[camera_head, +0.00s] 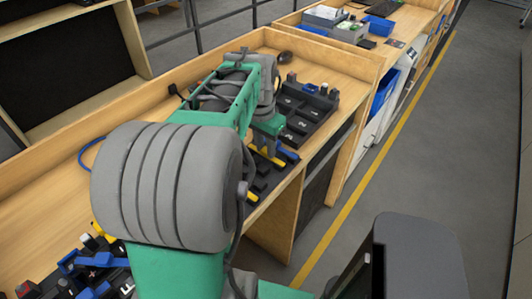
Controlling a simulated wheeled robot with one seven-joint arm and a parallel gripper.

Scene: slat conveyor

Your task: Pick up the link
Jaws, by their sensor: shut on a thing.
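My green and grey arm reaches over the wooden workbench (60,190). My gripper (266,146) is at its far end, low over the bench, close to the near edge of a black fixture tray. It is small in the view and partly hidden by my wrist. It is shut on the link, which is too small and covered for its shape or tilt to be told. Yellow and dark parts (266,157) and a blue part (288,154) lie right around the gripper. I cannot tell whether they touch it.
The black tray (306,112) with marked compartments lies beyond the gripper. A dark mouse-like object (285,57) lies near the bench's back edge. More black, blue and red parts (95,263) lie at lower left. The floor right of the bench is clear.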

